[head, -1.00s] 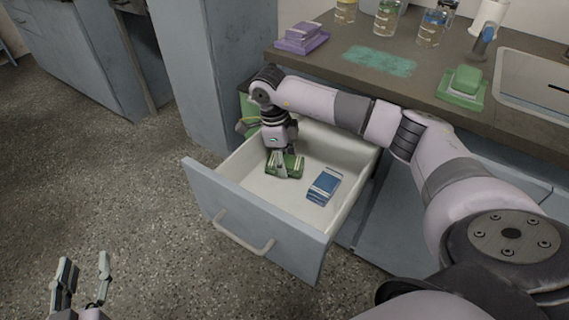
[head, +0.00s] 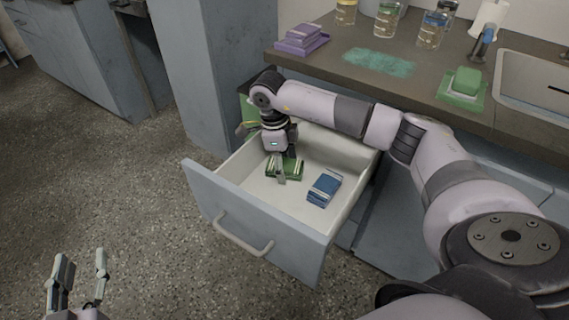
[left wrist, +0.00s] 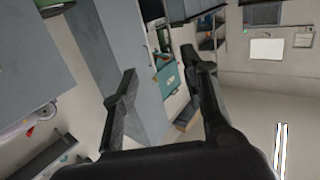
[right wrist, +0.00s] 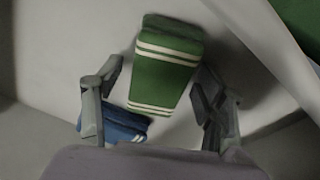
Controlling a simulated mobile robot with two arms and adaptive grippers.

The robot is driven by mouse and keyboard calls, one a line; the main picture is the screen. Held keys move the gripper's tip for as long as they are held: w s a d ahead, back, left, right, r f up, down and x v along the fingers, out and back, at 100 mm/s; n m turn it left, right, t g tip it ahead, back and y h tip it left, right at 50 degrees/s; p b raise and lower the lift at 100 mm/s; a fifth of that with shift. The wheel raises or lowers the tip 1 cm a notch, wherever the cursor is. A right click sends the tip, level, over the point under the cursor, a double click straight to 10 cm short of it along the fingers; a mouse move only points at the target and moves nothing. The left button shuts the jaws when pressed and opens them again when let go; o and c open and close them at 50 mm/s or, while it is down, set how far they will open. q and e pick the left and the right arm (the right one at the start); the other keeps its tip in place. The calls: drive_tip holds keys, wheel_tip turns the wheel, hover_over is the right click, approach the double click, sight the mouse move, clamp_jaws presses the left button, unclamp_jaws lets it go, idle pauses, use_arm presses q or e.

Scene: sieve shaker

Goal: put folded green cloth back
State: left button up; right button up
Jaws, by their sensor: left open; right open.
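The folded green cloth (head: 290,169), with white stripes, lies in the open drawer (head: 256,190) towards its left side. In the right wrist view the green cloth (right wrist: 166,70) lies on the drawer floor, in front of and between the spread fingers. My right gripper (head: 281,172) is open and points down at the cloth in the head view; part of the cloth is hidden behind its fingers. My left gripper (head: 82,275) is open and empty, low at the left over the floor. It also shows open in the left wrist view (left wrist: 158,75).
A folded blue cloth (head: 324,187) lies in the drawer, right of the green one. On the counter are a purple stack (head: 301,38), a teal spill (head: 379,62), a green sponge on a tray (head: 466,80), jars (head: 388,20) and a sink (head: 535,80). Floor at left is clear.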

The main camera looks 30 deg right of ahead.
sight(285, 163)
drive_tip(key=shift+r, duration=0.15)
drive_tip(key=r, duration=0.1)
drive_tip(key=r+p, duration=0.1)
drive_tip(key=r, duration=0.3)
drive_tip(key=shift+w+a+p, duration=0.25)
drive_tip(key=shift+w+p, duration=0.05)
use_arm(q)
drive_tip(key=s+a+f+g+y+p, duration=0.1)
drive_tip(key=s+a+f+g, duration=0.3)
drive_tip(key=s+f+g, duration=0.4)
wheel_tip(285, 163, down, 4)
drive_tip(key=shift+s+g+y+p, duration=0.25)
drive_tip(key=shift+g+y+p, duration=0.05)
drive_tip(key=shift+y, duration=0.5)
use_arm(e)
wheel_tip(285, 163, up, 7)
drive_tip(key=shift+w+a, duration=0.35)
drive_tip(key=shift+a, duration=0.05)
